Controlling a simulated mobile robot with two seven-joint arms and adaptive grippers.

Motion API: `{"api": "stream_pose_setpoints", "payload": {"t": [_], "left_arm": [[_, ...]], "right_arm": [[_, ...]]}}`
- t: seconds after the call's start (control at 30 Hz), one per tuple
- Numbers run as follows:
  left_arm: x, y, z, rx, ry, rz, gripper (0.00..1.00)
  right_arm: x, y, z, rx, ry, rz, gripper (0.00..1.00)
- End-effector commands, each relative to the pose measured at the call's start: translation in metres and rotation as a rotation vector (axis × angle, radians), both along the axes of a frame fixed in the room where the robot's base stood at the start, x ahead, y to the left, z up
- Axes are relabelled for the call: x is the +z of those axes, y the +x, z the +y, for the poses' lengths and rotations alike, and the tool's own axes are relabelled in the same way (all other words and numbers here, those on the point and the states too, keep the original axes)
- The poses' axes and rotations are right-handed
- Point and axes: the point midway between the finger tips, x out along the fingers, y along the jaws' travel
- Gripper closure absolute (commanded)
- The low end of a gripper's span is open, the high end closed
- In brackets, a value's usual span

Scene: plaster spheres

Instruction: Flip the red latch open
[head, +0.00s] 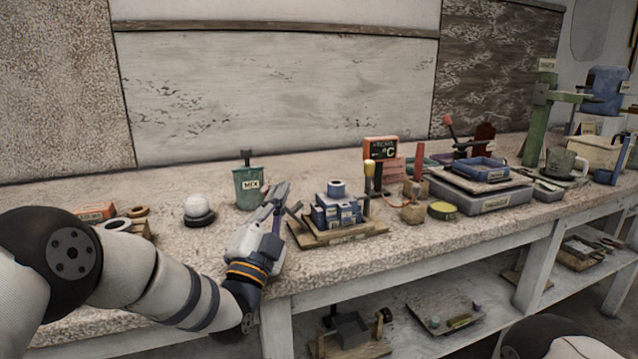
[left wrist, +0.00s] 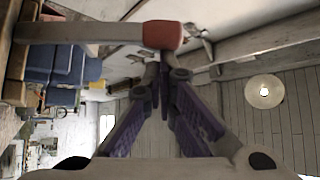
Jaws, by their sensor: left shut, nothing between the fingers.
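In the left wrist view a pale grey bar ends in a blunt red tip (left wrist: 162,35), which I take as the red latch. The bar runs beside blue blocks (left wrist: 62,65). My left gripper (left wrist: 158,62) is shut and empty, its fingertips close to the red tip; contact cannot be told. In the head view my left gripper (head: 281,190) is at the left side of a wooden board (head: 345,237) with blue blocks (head: 338,212). The latch's red end cannot be made out clearly there. My right gripper is not in view.
A green MIX cup (head: 248,188) and a white ball on a dark base (head: 197,207) stand left of my gripper. An orange-black box (head: 381,150), a yellow-black disc (head: 442,210) and a grey tray (head: 485,200) stand to the right.

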Motion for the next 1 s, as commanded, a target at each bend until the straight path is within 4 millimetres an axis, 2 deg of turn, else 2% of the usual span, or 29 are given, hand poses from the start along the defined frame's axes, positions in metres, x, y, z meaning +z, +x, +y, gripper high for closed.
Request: {"api": "stream_pose_setpoints", "payload": {"t": [0.17,0.4,0.6,1.0], "left_arm": [[0.013,0.0,0.0,-0.001,0.0,-0.004,1.0],[0.065,0.0,0.0,-0.001,0.0,-0.004,1.0],[0.094,0.0,0.0,0.0,0.001,-0.001,1.0],[0.1,0.0,0.0,0.0,0.0,0.0,1.0]], "right_arm": [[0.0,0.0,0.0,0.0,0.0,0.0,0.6],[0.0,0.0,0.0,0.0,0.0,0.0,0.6],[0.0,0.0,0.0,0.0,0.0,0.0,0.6],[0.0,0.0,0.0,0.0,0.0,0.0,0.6]]}}
